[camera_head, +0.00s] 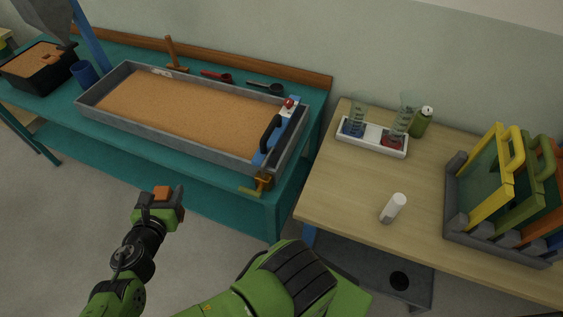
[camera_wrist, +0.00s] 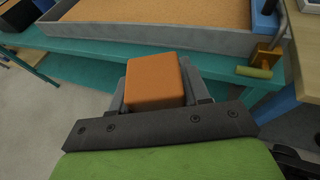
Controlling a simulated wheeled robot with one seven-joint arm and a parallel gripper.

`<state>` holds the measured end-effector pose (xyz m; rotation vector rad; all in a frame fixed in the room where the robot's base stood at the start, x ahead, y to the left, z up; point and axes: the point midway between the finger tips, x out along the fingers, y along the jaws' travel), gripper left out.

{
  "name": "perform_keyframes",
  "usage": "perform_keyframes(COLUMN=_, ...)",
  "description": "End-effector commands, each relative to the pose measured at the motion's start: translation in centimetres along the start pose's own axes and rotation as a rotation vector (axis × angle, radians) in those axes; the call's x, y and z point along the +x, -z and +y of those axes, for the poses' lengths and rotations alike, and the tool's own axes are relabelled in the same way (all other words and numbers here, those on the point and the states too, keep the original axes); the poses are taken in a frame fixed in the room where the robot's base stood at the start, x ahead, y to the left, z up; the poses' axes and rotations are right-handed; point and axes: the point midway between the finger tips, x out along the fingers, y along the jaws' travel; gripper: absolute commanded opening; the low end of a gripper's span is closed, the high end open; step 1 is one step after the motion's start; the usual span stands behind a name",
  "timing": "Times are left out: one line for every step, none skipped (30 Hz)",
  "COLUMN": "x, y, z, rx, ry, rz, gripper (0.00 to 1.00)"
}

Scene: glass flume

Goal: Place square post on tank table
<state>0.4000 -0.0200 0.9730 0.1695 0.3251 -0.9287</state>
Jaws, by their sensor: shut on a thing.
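My gripper (camera_head: 163,197) is shut on an orange-brown block, the square post (camera_head: 161,193), in the head view. In the wrist view the square post (camera_wrist: 154,82) sits between the two grey fingers of my gripper (camera_wrist: 160,92). Its lower part is hidden by the gripper. The gripper is in front of the teal tank table (camera_head: 220,188), apart from it. On that table stands a long grey tank (camera_head: 170,138) filled with sand; the table's front edge also shows in the wrist view (camera_wrist: 105,50).
A brass valve (camera_head: 264,181) with a yellow handle juts from the tank's near right corner. A wooden table (camera_head: 340,205) on the right holds a white bottle (camera_head: 396,206), a tray of beakers (camera_head: 369,139) and a panel rack (camera_head: 500,240). The teal table's front strip is clear.

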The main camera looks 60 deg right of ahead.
Motion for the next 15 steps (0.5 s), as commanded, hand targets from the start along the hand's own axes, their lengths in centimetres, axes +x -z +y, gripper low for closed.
perform_keyframes(x=0.5, y=-0.4, z=-0.4, rx=0.008, ry=0.02, rz=0.0, gripper=0.08)
perform_keyframes(x=0.8, y=-0.6, z=-0.7, rx=0.011, ry=0.031, rz=0.0, gripper=0.08)
perform_keyframes(x=1.3, y=-0.8, z=-1.1, rx=0.018, ry=0.05, rz=0.0, gripper=0.08)
perform_keyframes(x=1.6, y=-1.0, z=-1.4, rx=0.022, ry=0.063, rz=0.0, gripper=0.08)
perform_keyframes(x=2.0, y=-1.2, z=-1.7, rx=0.027, ry=0.078, rz=0.0, gripper=0.08)
perform_keyframes(x=2.5, y=-1.5, z=-2.2, rx=0.034, ry=0.098, rz=0.0, gripper=0.08)
perform_keyframes(x=2.9, y=-1.7, z=-2.6, rx=0.04, ry=0.115, rz=0.0, gripper=0.08)
perform_keyframes(x=3.3, y=-2.0, z=-3.0, rx=0.046, ry=0.132, rz=0.0, gripper=0.08)
perform_keyframes(x=3.9, y=-2.3, z=-3.6, rx=0.054, ry=0.158, rz=0.0, gripper=0.08)
perform_keyframes(x=4.4, y=-2.6, z=-4.2, rx=0.061, ry=0.178, rz=0.0, gripper=0.08)
perform_keyframes(x=4.8, y=-2.9, z=-4.7, rx=0.069, ry=0.2, rz=0.0, gripper=0.08)
perform_keyframes(x=5.5, y=-3.2, z=-5.5, rx=0.079, ry=0.229, rz=-0.001, gripper=0.08)
perform_keyframes(x=6.0, y=-3.6, z=-6.2, rx=0.087, ry=0.252, rz=-0.001, gripper=0.08)
perform_keyframes(x=6.5, y=-3.9, z=-6.8, rx=0.096, ry=0.276, rz=-0.001, gripper=0.08)
perform_keyframes(x=7.2, y=-4.3, z=-7.9, rx=0.108, ry=0.312, rz=-0.002, gripper=0.08)
